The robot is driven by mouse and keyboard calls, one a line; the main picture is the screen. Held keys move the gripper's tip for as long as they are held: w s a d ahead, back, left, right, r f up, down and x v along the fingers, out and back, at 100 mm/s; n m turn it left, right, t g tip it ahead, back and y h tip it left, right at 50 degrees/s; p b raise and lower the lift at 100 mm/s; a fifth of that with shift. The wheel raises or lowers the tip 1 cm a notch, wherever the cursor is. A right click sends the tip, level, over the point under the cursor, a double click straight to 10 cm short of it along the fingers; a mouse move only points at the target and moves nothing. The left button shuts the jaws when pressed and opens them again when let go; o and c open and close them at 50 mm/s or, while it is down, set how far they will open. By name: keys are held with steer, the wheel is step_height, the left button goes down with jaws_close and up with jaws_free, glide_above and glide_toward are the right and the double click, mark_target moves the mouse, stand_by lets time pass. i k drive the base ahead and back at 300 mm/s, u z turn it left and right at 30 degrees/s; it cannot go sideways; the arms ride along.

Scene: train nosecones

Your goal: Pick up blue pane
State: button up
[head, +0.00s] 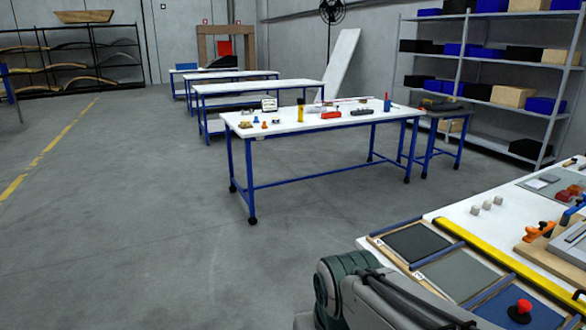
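The blue pane (545,316) lies flat at the bottom right, on the near edge of the white worktable (455,212). A red knob (523,306) shows on or just above it. The picture's lower edge cuts off part of the pane. A grey pane (458,276) and a dark, nearly black pane (415,242) lie in a row beyond it, with wooden strips around them. My arm's green and grey links show at the bottom centre, left of the panes. My gripper is out of view.
A yellow bar (505,255) runs along the panes' right side. Small light blocks (486,205) and an orange-handled clamp (540,231) lie farther right. A blue-framed table (320,118) with tools stands mid-room. The floor at left is clear.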

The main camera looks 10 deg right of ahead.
mark_target(512, 308)
steer(key=z, duration=0.9)
steer(key=i, duration=0.85)
steer(key=z, duration=0.65)
